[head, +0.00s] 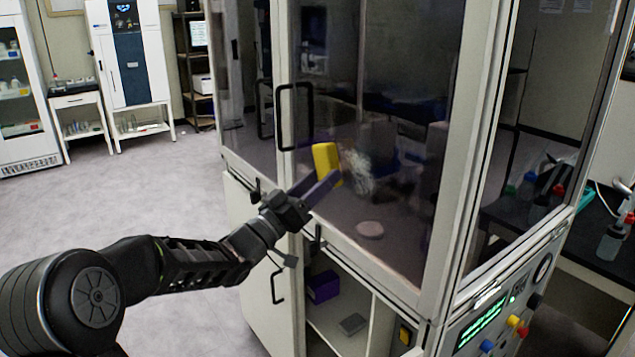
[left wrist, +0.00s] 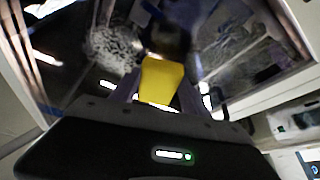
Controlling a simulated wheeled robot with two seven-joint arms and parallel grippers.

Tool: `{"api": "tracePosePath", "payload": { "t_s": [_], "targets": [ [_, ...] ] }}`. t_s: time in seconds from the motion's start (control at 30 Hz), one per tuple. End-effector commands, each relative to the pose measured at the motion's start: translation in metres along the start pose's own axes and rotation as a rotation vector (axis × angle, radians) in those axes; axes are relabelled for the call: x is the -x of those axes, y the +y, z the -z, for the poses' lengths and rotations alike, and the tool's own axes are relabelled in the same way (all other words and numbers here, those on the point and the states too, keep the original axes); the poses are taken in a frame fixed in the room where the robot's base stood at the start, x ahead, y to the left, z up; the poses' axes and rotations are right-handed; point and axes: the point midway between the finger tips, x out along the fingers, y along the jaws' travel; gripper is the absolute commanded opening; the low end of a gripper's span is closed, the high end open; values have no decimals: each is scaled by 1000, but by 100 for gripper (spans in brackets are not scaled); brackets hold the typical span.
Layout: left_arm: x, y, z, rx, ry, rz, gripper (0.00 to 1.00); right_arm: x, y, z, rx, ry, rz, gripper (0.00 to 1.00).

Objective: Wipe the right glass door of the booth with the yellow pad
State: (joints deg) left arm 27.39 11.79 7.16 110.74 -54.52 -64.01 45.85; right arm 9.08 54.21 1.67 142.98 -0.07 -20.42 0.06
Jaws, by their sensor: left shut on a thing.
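The yellow pad (head: 326,163) is held in my left gripper (head: 318,186), which is shut on it. The pad is upright in front of the lower left part of the booth's right glass door (head: 385,90); I cannot tell for certain whether it touches the glass. A whitish smudge (head: 357,172) shows on the glass just right of the pad. In the left wrist view the pad (left wrist: 162,82) sits between the fingers, with the speckled smudge (left wrist: 112,48) to its upper left. My right gripper is not in view.
A black door handle (head: 309,115) stands out just above and left of the pad. A control panel with buttons (head: 500,330) is at lower right. Floor at left is clear.

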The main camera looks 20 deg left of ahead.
Motion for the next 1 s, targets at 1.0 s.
{"api": "tracePosePath", "payload": {
  "t_s": [1.0],
  "targets": [
    [-1,34,-15,0,0,-2,21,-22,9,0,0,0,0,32]
  ]
}}
